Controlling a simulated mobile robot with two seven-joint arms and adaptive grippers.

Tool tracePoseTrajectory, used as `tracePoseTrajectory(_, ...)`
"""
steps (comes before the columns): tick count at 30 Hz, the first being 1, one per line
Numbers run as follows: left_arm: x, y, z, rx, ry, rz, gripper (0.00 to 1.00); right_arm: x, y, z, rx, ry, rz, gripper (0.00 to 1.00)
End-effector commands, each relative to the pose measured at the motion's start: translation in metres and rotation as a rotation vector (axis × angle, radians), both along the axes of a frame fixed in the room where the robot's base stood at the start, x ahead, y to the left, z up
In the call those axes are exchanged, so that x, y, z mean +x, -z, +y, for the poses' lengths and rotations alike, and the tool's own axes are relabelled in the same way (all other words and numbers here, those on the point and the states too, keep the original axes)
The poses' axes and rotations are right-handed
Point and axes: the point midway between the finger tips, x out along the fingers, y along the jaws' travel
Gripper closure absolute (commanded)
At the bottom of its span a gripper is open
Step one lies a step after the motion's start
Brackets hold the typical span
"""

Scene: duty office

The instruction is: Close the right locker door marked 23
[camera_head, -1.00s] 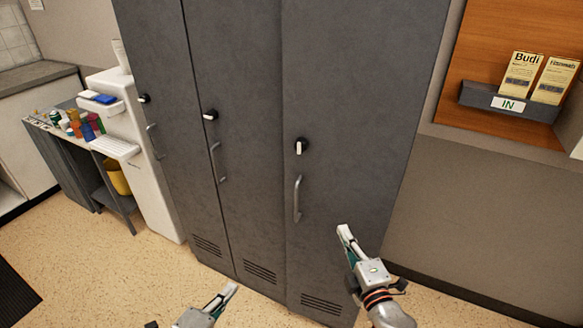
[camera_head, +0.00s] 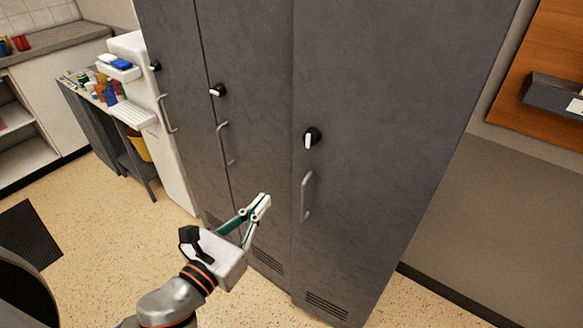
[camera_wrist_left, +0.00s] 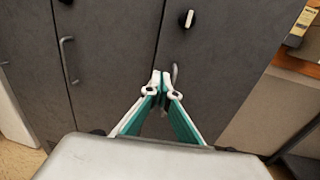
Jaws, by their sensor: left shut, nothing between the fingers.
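The right locker door (camera_head: 385,150) is a tall dark grey panel with a black-and-white knob (camera_head: 312,137) and a grey bar handle (camera_head: 307,196). It looks about flush with the locker front; I cannot tell whether a small gap is left. Its number is not visible. My left gripper (camera_head: 263,203) is shut and empty, in front of the lockers and left of that handle. In the left wrist view the fingertips (camera_wrist_left: 160,82) overlap the door near its handle (camera_wrist_left: 175,73); contact is unclear. My right gripper is not in view.
Two more grey locker doors (camera_head: 250,60) with knobs and handles stand to the left. Beyond them are a white unit (camera_head: 170,165) and a small table with coloured items. A wall tray (camera_head: 555,95) hangs at the right.

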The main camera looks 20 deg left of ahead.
Motion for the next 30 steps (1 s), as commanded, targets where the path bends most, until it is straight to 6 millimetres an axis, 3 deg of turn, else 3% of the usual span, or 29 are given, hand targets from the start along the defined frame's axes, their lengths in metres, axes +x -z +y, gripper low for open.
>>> tracePoseTrajectory(18,0.104,-0.001,-0.023,-0.005,-0.001,0.000,1.00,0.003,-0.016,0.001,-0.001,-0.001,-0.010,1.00)
tracePoseTrajectory(24,0.119,0.000,-0.027,-0.004,0.000,0.002,1.00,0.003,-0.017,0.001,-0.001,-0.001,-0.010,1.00)
tracePoseTrajectory(30,0.122,0.000,-0.028,-0.004,0.000,0.002,1.00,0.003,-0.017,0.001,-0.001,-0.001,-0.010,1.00)
